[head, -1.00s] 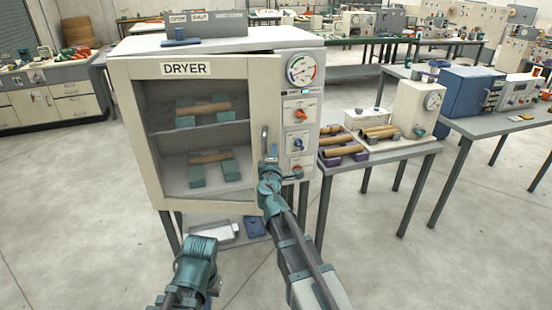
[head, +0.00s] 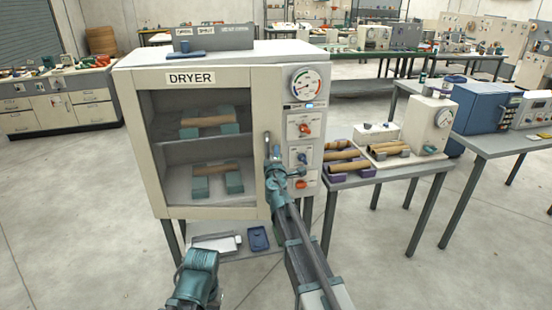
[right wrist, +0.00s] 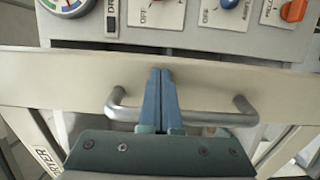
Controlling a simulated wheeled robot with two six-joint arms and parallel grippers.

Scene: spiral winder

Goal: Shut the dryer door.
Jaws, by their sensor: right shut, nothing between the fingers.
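The dryer (head: 295,55) is a cream cabinet on a stand, in the middle of the head view. Its framed glass door (head: 240,140) lies close against the front; whether a small gap remains I cannot tell. The metal handle (head: 267,146) is upright on the door's right side and also shows in the right wrist view (right wrist: 213,118). My right gripper (right wrist: 160,75) is shut and empty, its blue fingertips at the door's face between the handle's two posts. In the head view it is beside the handle. Only a teal part of my left arm shows; its fingers are out of view.
Cardboard tubes on teal supports (head: 210,128) rest inside the dryer. The control panel (head: 305,140) with gauge and knobs is right of the door. A side table (head: 360,178) with tubes and a gauge box stands at right. The floor at left is clear.

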